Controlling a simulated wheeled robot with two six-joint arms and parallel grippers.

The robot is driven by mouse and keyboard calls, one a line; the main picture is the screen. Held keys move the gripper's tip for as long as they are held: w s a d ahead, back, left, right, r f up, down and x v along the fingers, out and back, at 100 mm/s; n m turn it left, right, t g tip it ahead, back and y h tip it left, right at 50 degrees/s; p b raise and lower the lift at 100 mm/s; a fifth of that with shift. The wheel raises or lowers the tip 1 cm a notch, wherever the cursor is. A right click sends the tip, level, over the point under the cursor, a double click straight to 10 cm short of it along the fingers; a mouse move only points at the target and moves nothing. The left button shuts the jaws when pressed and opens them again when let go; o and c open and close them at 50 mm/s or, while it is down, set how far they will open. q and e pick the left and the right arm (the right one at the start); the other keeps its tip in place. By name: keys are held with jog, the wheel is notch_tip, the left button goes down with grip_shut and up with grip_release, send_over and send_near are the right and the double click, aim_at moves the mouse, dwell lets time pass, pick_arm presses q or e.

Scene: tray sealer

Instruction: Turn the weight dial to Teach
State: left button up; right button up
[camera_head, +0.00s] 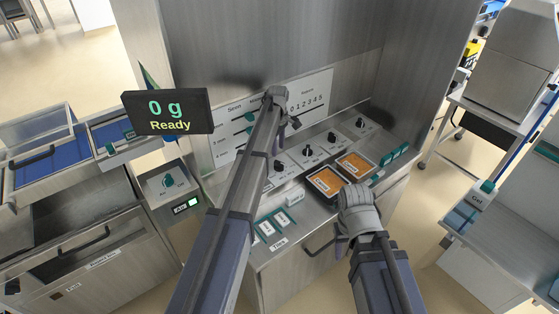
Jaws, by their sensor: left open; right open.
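Several black dials stand in a row on the sloped panel of the machine, among them a front-left dial (279,166), a middle dial (307,150) and a back-right dial (360,123). Their labels are too small to read, so I cannot tell which is the weight dial or where it points. My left gripper (286,107) is open, above and behind the dial row, in front of the white wall board. Its arm hides part of the board and panel. My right gripper (350,212) is open at the panel's front edge, beside the orange screens, apart from the dials.
A display (167,112) reads "0 g Ready". A teal knob (168,180) sits on a box at left. The white board (315,90) carries teal sliders. A bench (505,235) stands at right.

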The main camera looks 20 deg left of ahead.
aim_at(278, 162)
pick_arm(q)
notch_tip(278, 162, down, 7)
jog(key=b, duration=0.6)
jog(key=shift+f+b, duration=0.1)
jog(key=shift+b, duration=0.25)
grip_shut()
